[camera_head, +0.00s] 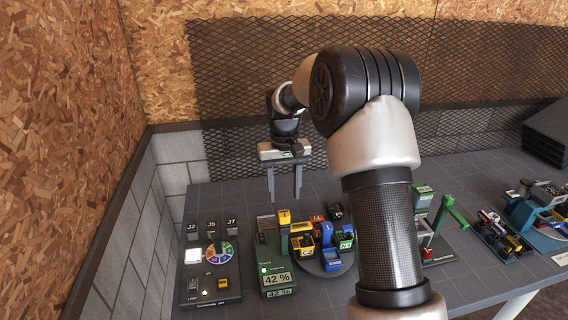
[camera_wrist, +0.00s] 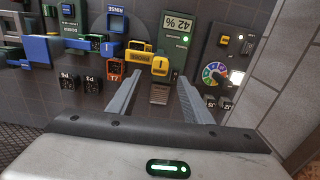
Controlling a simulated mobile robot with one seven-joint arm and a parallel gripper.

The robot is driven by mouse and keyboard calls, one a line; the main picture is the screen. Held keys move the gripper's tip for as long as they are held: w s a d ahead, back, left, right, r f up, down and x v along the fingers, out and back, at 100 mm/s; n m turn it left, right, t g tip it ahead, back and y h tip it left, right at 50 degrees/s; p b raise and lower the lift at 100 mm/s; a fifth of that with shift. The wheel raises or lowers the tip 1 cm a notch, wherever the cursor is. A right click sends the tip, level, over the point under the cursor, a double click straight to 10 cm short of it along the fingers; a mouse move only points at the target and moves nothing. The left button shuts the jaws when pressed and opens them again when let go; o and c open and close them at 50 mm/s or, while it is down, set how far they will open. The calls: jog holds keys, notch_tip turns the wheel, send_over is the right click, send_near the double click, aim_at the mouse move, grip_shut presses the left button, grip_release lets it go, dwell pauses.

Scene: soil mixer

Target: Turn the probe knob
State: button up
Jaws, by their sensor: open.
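My gripper (camera_head: 284,196) points down with its fingers apart and empty, above the rear of the green meter unit (camera_head: 266,252). In the wrist view the fingers of my gripper (camera_wrist: 156,82) stand apart, with a yellow block (camera_wrist: 160,66) between and beyond their tips. That yellow block (camera_head: 284,217) tops an upright on the green unit, which has a "42 %" display (camera_head: 277,279) and a lit green lamp. The display (camera_wrist: 179,24) appears upside down in the wrist view. No part is legibly marked as the probe knob, so I cannot tell which it is.
Left of it is a dark panel (camera_head: 196,294) with a coloured dial (camera_head: 218,253). Right of it is a round carousel (camera_head: 325,268) with several coloured bins. My arm hides part of the table beyond. A green crank (camera_head: 455,212) and a blue tray unit (camera_head: 538,222) stand farther right.

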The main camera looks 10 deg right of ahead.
notch_tip(320, 180, up, 10)
dwell(0.3)
jog(key=shift+r, duration=0.1)
jog(key=s+r+t+p, duration=0.2)
jog(key=s+r+t, duration=0.1)
jog(key=s+r, duration=1.05)
jog(key=s+f+t+p, duration=0.2)
jog(key=s+f, duration=0.2)
jog(key=s, duration=1.4)
jog(key=shift+s+d+t, duration=0.2)
jog(key=shift+s+t, duration=0.1)
jog(key=shift+s, duration=0.1)
jog(key=shift+o, duration=0.2)
